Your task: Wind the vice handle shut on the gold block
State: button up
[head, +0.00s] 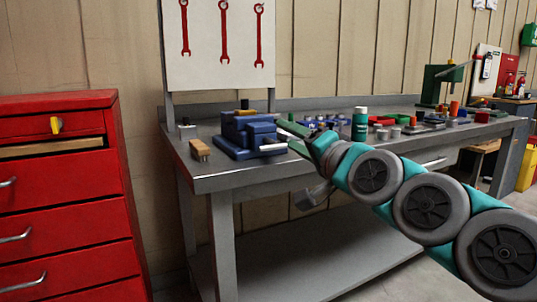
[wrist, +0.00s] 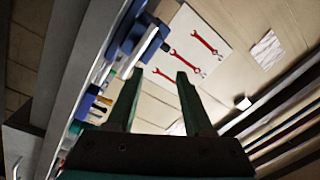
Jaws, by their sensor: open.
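The blue vice (head: 236,134) stands on the left part of the workbench in the head view. A gold block (head: 246,113) shows at its top, between blue parts; how tightly it sits cannot be told. A pale bar, seemingly the vice handle (head: 273,147), is on the vice's right front side. My gripper (head: 288,133) is just right of the vice, open and empty. In the wrist view the two green fingers of my gripper (wrist: 159,74) are apart. The vice (wrist: 128,30) and the grey handle bar (wrist: 142,50) lie beyond the left finger; the gold block is not clear there.
The workbench (head: 207,179) carries a wooden brush (head: 200,150) left of the vice and a green bottle (head: 360,124) behind my arm. Several small coloured parts lie to the right. A red drawer cabinet (head: 62,190) stands left. Red wrenches hang on a board (head: 205,50) behind.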

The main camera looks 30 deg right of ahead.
aim_at(280, 147)
jog(key=shift+g, duration=0.4)
jog(key=shift+w+f+p, duration=0.35)
jog(key=shift+w+f, duration=0.2)
jog(key=shift+w, duration=0.6)
jog(key=shift+w+f+p, duration=0.35)
jog(key=shift+w+f, duration=0.2)
jog(key=shift+w, duration=0.6)
jog(key=shift+w+f+p, duration=0.35)
jog(key=shift+w+f, duration=0.2)
jog(key=shift+w, duration=0.6)
grip_shut()
